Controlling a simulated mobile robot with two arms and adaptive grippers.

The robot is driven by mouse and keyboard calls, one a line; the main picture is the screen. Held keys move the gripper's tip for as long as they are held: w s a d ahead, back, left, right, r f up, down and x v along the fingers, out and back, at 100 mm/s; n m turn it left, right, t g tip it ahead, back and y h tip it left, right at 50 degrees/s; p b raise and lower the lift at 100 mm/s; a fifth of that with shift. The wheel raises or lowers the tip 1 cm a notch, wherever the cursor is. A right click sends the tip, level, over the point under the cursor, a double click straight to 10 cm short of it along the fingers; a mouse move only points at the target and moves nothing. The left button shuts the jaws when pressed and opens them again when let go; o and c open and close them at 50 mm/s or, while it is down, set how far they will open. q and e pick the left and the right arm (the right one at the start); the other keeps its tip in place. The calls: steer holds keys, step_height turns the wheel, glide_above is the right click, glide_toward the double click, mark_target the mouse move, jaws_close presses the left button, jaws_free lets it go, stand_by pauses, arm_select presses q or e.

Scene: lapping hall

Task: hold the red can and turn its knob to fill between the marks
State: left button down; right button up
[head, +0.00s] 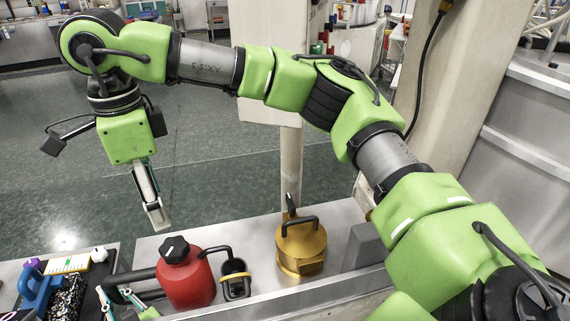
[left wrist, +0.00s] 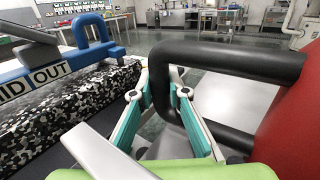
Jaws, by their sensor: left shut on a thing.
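The red can (head: 188,279) stands on the grey bench, with a black knob (head: 174,249) on top and a black spout curving right. A small dark cup with a yellow band (head: 235,280) is beside it under the spout. Its marks and fill level cannot be made out. My left gripper (head: 119,294) is shut on the can's black handle on its left side. The left wrist view shows the handle (left wrist: 225,62) between the teal fingers (left wrist: 160,105). My right gripper (head: 156,215) hangs above and left of the can, pointing down, apart from it; its opening is unclear.
A brass can (head: 301,248) with a black handle stands right of the cup. A grey block (head: 368,246) is further right. At the far left a dark tray (head: 110,262) holds a blue-handled tool (head: 38,286) and a speckled block (left wrist: 70,112).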

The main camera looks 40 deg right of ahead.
mark_target(173, 246)
step_height(173, 246, down, 12)
stand_by(0.5)
steer(key=c, duration=1.1)
